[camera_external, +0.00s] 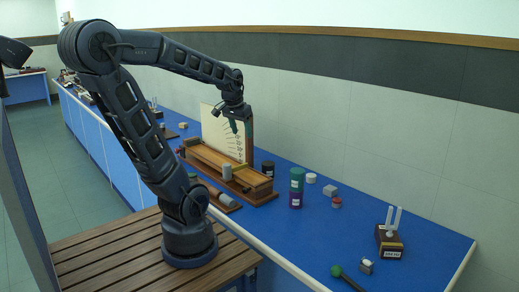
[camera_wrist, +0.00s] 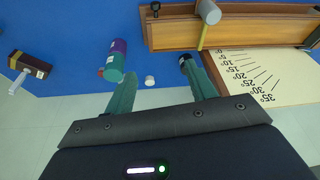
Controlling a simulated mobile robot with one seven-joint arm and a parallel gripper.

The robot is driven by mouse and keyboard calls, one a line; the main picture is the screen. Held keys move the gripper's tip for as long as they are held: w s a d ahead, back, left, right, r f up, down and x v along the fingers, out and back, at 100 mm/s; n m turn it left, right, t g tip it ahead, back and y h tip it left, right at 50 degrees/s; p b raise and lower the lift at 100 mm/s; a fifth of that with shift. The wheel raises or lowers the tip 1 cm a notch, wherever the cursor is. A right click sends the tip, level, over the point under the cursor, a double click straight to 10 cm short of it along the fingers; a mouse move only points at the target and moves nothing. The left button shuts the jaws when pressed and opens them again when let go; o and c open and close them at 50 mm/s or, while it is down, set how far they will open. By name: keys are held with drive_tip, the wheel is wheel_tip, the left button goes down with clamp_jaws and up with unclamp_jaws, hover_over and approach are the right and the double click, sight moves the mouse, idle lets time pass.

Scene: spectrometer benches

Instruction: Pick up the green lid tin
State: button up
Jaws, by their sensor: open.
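The green lid tin (camera_external: 297,180) stands upright on the blue bench, just behind a purple tin (camera_external: 295,200). In the wrist view the green tin (camera_wrist: 113,68) shows near my left fingertip, with the purple tin (camera_wrist: 120,46) beyond it. My gripper (camera_external: 238,125) is open and empty, high above the bench near the angle-scale board, left of and well above the green tin. In the wrist view my gripper (camera_wrist: 158,70) has its teal fingers spread wide. The left finger overlaps the green tin's lower edge in the picture.
A wooden ramp (camera_external: 223,170) with its scale board (camera_external: 218,130) stands left of the tins. A black tin (camera_external: 268,168), white lid (camera_external: 311,178), grey block (camera_external: 330,190) and red-topped jar (camera_external: 336,202) are nearby. A tuning fork (camera_external: 390,238) stands right. The wall runs behind.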

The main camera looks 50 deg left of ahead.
drive_tip(key=w+a+f+n+g, duration=0.1)
drive_tip(key=w+a+f+n, duration=0.15)
drive_tip(key=a, duration=0.55)
drive_tip(key=n+g, duration=0.2)
drive_tip(key=n, duration=0.2)
hover_over(192, 175)
drive_tip(key=shift+h, duration=0.4)
drive_tip(key=f, duration=2.3)
drive_tip(key=shift+w+a+f, duration=0.1)
drive_tip(key=shift+w+a, duration=0.25)
drive_tip(key=shift+s+d+f, duration=0.1)
drive_tip(key=shift+s+f, duration=0.05)
drive_tip(key=shift+f, duration=1.2)
drive_tip(key=shift+s+d+f, duration=0.1)
drive_tip(key=shift+f, duration=1.2)
drive_tip(key=shift+c, duration=0.5)
drive_tip(key=c, duration=0.7)
